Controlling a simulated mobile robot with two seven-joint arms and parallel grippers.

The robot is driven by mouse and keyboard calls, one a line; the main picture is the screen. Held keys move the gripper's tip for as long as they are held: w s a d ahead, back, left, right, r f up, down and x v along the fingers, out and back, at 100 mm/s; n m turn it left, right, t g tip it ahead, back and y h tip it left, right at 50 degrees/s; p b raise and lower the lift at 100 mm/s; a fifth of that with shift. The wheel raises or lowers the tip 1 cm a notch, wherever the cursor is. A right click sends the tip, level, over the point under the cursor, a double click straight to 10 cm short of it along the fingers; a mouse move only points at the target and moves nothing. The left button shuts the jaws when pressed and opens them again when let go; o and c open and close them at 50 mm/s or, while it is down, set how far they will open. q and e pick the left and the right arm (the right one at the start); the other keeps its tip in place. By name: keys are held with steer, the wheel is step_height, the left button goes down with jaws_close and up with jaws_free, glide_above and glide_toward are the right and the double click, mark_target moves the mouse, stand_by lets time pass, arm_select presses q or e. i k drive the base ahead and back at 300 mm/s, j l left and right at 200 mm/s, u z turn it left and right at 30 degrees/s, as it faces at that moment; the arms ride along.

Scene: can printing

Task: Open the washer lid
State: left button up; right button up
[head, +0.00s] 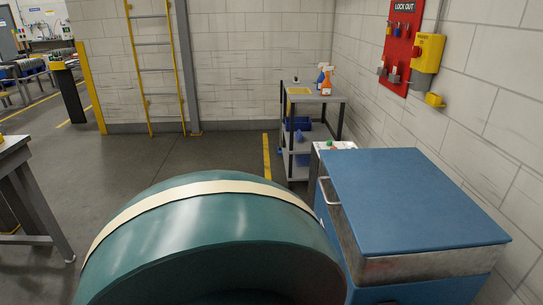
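The washer (420,272) is a box with a worn grey metal upper band and blue lower sides, at the right of the head view. Its flat blue lid (415,200) lies level over the top and looks shut. A light metal handle (323,190) sticks out on the washer's left side, near the lid's edge. The washer's lower left part is hidden behind a large teal rounded shape. Neither of my grippers is in view.
The teal rounded shape (225,225) with a cream band fills the lower middle, close to the washer. A grey shelf cart (318,99) with spray bottles stands behind the washer. A wall is close on the right. Open floor (170,155) lies at left-centre.

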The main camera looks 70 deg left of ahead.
mark_target(396, 201)
steer(key=u, duration=1.95)
steer(key=i+j, duration=0.7)
steer(key=j, duration=0.15)
steer(key=i+l+z, duration=0.05)
